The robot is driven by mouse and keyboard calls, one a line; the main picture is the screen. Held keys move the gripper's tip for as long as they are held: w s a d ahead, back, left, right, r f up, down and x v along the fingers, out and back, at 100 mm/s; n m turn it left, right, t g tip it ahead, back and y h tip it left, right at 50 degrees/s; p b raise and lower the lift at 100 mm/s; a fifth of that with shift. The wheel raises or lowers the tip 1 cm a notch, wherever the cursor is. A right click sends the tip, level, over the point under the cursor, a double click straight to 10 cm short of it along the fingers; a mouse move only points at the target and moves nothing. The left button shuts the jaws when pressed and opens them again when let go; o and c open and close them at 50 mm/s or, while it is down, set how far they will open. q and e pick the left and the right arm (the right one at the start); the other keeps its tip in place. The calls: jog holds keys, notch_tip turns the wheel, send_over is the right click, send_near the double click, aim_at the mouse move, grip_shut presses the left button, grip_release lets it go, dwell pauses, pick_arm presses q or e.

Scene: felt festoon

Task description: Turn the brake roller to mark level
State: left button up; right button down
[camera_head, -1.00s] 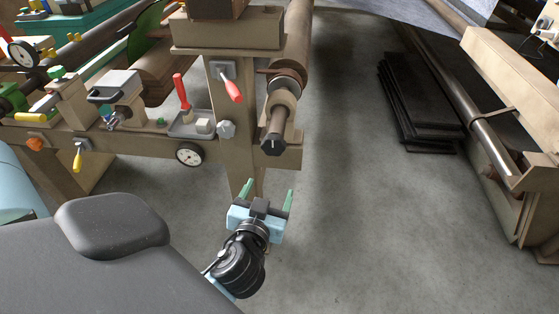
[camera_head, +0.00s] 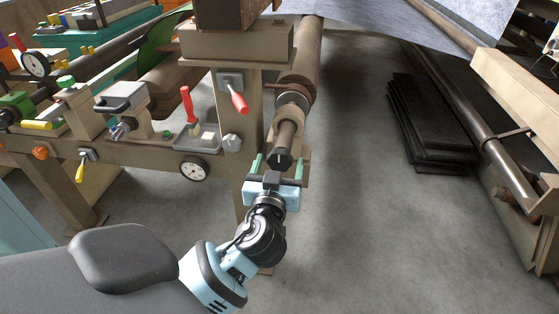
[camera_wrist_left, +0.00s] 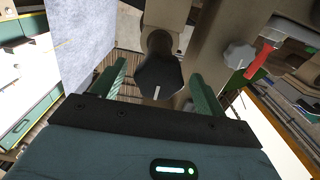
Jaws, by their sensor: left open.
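The brake roller (camera_head: 297,72) runs away from me at the right end of the machine frame. A dark faceted knob (camera_head: 279,159) is on its near end. The knob also shows in the left wrist view (camera_wrist_left: 160,72), with a short white line on its face that runs nearly up and down. My left gripper (camera_head: 278,165) is open, with its two green fingers on either side of the knob. In the left wrist view the knob sits between the fingers (camera_wrist_left: 160,84), with gaps on both sides. I cannot tell the depth of overlap. My right gripper is not in view.
A red-handled lever (camera_head: 236,97), a grey star knob (camera_head: 232,143) and a round dial (camera_head: 194,170) are on the frame to the left. Dark flat sheets (camera_head: 430,125) lie stacked on the floor at right. The concrete floor between is clear.

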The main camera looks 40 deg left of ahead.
pick_arm(q)
jog(key=shift+x, duration=0.85)
jog(key=shift+c, duration=0.4)
jog(key=c, duration=0.9)
